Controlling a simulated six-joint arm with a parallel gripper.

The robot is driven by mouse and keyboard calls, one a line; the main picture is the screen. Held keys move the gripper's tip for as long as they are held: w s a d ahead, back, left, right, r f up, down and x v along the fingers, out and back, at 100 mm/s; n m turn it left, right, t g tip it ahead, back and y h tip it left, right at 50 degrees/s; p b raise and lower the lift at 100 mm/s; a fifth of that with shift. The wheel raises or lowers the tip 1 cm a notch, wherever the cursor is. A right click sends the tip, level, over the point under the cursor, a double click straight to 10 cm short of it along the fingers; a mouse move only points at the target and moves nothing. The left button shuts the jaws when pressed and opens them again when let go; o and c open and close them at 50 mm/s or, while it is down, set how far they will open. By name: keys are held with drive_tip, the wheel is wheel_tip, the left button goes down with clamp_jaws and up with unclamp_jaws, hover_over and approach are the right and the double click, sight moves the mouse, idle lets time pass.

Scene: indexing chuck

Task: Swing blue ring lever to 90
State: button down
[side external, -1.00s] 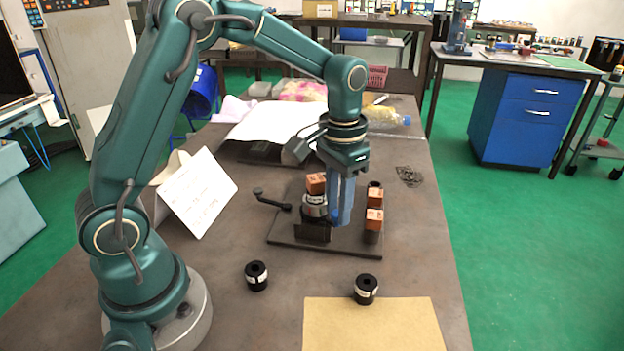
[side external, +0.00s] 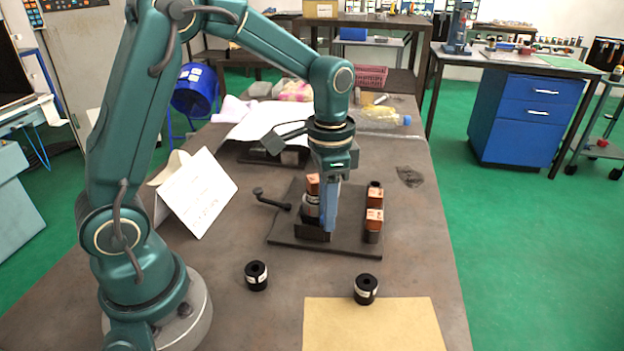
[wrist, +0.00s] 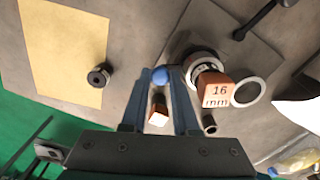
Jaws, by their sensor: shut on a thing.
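The blue ball knob of the ring lever (wrist: 160,75) shows in the wrist view between the tips of my gripper (wrist: 158,82), which is shut on it. The chuck (wrist: 202,65) is just right of the fingertips, with an orange block marked 16 mm (wrist: 216,90) by it. In the side view, my gripper (side external: 329,228) points down at the near side of the chuck, in front of the baseplate's middle. The chuck's upper part (side external: 312,205) shows left of the fingers with the orange block (side external: 313,183) on top. The knob is hidden in the side view.
A black crank arm (side external: 272,200) stands left of the chuck on the dark baseplate (side external: 285,235). Orange blocks (side external: 375,210) stand right of my fingers. Two black cylinders (side external: 256,275) (side external: 366,289) and a tan sheet (side external: 373,325) lie nearer the camera. A white card (side external: 197,192) stands at left.

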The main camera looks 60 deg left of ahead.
drive_tip(key=c, duration=0.9)
unclamp_jaws()
drive_tip(key=shift+r, duration=2.65)
drive_tip(key=shift+w+r, duration=0.1)
drive_tip(key=shift+r, duration=0.2)
drive_tip(key=shift+s+d+r+n+t, duration=0.35)
drive_tip(key=shift+s+n+t, duration=0.5)
drive_tip(key=shift+s, duration=1.3)
drive_tip(key=shift+s+d+r+n+t, duration=0.3)
drive_tip(key=shift+s+r+n+t, duration=0.5)
drive_tip(key=shift+s, duration=1.3)
drive_tip(key=shift+s+d+r+n+t, duration=0.1)
drive_tip(key=shift+s+d+n+t, duration=0.2)
drive_tip(key=shift+s+n+t, duration=1.25)
